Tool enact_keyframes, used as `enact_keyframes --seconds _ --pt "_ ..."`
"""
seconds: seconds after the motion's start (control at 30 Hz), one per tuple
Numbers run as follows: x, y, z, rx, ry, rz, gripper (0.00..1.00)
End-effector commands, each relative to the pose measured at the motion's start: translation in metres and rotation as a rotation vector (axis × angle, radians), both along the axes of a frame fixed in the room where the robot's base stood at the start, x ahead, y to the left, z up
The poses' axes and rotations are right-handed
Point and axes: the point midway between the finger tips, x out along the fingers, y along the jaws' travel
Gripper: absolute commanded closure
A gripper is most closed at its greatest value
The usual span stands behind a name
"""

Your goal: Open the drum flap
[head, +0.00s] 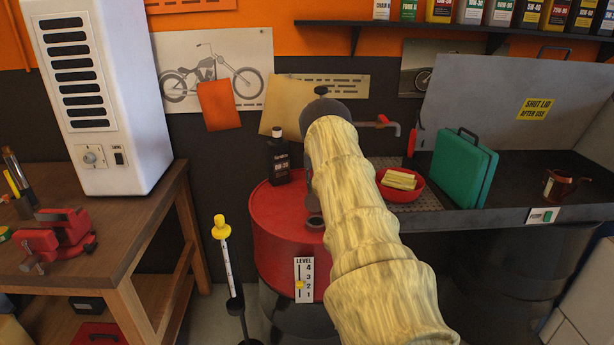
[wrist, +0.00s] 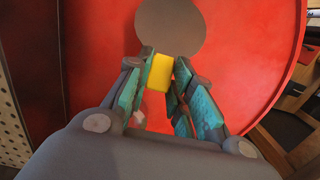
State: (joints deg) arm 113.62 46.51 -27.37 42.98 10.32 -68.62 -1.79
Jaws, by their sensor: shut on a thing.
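The red drum (head: 285,225) stands at centre in the head view, with a level scale on its front. In the wrist view the red drum top (wrist: 240,60) fills most of the picture. A round grey flap (wrist: 170,25) lies against it, with a yellow tab (wrist: 158,72) at its near edge. My gripper (wrist: 164,62) has its teal fingers closed around the yellow tab. In the head view my sleeved arm reaches over the drum and hides most of the gripper and the flap.
A black bottle (head: 278,162) stands on the drum's left rear. A red bowl (head: 402,185) and a green case (head: 464,167) stand on the sink unit to the right. A yellow-topped stick (head: 222,240) stands left of the drum. A wooden bench (head: 140,225) is farther left.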

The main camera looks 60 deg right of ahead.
Motion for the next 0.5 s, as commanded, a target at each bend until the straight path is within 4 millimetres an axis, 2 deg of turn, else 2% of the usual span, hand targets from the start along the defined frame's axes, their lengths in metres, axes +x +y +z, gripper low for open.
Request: enact_keyframes --seconds 0.1,0.5 --pt "-0.0073 -0.0059 -0.0075 0.002 0.003 -0.007 1.00" --pt "-0.0123 -0.0096 -0.0082 0.001 0.004 -0.012 1.00"
